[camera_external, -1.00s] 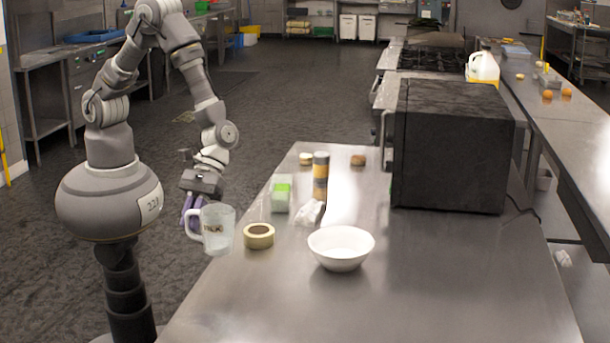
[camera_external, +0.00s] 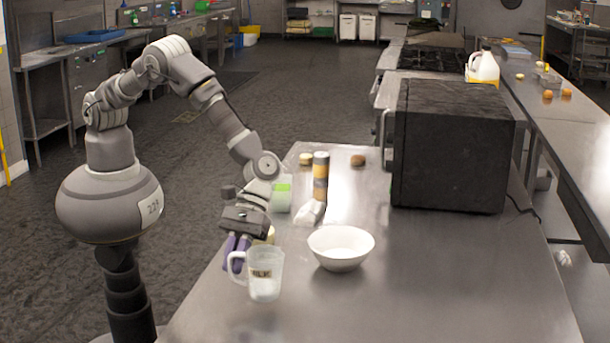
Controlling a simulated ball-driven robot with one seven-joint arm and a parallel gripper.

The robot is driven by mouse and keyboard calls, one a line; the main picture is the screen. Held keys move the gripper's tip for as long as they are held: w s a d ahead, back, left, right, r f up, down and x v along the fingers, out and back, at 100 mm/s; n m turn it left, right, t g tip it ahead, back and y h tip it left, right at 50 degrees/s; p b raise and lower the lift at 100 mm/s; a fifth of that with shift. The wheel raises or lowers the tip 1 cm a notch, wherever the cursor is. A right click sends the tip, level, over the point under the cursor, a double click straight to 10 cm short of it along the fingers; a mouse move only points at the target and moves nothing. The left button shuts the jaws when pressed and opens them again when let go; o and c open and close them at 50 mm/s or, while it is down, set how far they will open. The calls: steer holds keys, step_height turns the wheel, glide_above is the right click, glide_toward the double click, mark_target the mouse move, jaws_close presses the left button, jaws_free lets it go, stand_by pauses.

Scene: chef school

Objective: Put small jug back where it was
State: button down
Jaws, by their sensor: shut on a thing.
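The small jug (camera_external: 265,275) is clear with dark lettering on its side. It is upright over the near left part of the steel table (camera_external: 400,290), left of and nearer than the white bowl. I cannot tell whether its base touches the table. My gripper (camera_external: 236,258), with purple fingers, reaches down from the upper left and is shut on the jug's handle at its left side.
A white bowl (camera_external: 340,248) stands close to the jug's right. A tape roll (camera_external: 270,235) is mostly hidden behind my gripper. Behind are a green-and-white box (camera_external: 281,196), a tall jar (camera_external: 320,178) and crumpled white paper (camera_external: 310,213). A black oven-like box (camera_external: 450,150) fills the back right. The front table is clear.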

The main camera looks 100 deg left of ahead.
steer(key=shift+w+d+f+b, duration=0.15)
steer(key=shift+f+b, duration=0.1)
steer(key=shift+f, duration=0.65)
steer(key=shift+w+d+f+b, duration=0.15)
steer(key=shift+f+b, duration=0.1)
steer(key=shift+f, duration=0.6)
steer(key=shift+a, duration=0.1)
steer(key=shift+f, duration=0.15)
steer(key=c, duration=1.2)
jaws_free()
steer(key=shift+o, duration=0.2)
steer(key=shift+r, duration=0.2)
steer(key=p+v, duration=0.2)
steer(key=v, duration=1)
